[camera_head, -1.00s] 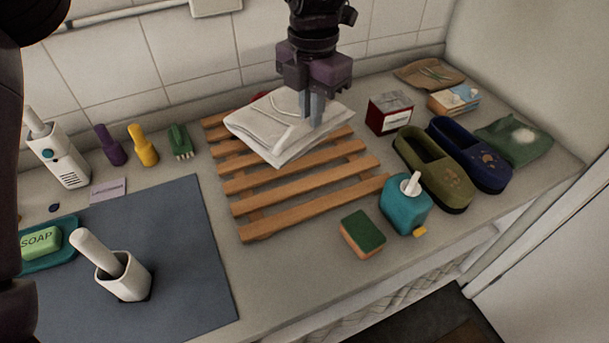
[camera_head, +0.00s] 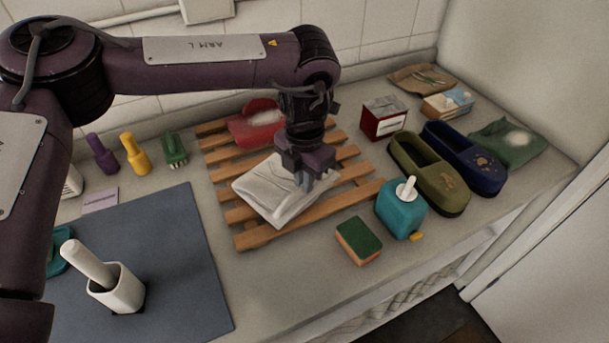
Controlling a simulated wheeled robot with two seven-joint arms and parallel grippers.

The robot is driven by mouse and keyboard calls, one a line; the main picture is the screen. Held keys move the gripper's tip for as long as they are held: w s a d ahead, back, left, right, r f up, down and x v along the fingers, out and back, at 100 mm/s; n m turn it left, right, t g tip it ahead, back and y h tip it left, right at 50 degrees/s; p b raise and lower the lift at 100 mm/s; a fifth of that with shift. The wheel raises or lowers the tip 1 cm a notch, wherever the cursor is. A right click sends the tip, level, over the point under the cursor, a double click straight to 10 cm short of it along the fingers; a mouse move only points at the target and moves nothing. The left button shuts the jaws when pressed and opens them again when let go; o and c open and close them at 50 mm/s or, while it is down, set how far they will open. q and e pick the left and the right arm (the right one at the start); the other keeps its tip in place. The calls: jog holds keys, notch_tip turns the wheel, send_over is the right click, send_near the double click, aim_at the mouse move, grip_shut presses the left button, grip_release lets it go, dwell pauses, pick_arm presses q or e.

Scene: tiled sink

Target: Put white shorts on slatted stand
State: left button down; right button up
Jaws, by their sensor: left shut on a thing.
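The folded white shorts (camera_head: 268,196) lie over the front middle of the wooden slatted stand (camera_head: 262,236), flat and slightly turned. I cannot tell whether they rest fully on the slats. My left gripper (camera_head: 318,184) points down at their right side and is shut on them; its fingertips are partly hidden. The stand's slats show bare to the right and behind the shorts. My right gripper is not in view.
A red item with a whitish patch (camera_head: 258,124) lies on the stand's back part. To the right stand a red-and-white box (camera_head: 384,118), green shoe (camera_head: 428,174), blue shoe (camera_head: 466,158) and teal bottle (camera_head: 401,214). A sponge (camera_head: 358,241) lies in front.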

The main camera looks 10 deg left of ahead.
pick_arm(q)
jog(key=shift+f, duration=0.1)
jog(key=c, duration=1.5)
grip_release()
notch_tip(320, 180, up, 12)
jog(key=shift+r, duration=0.2)
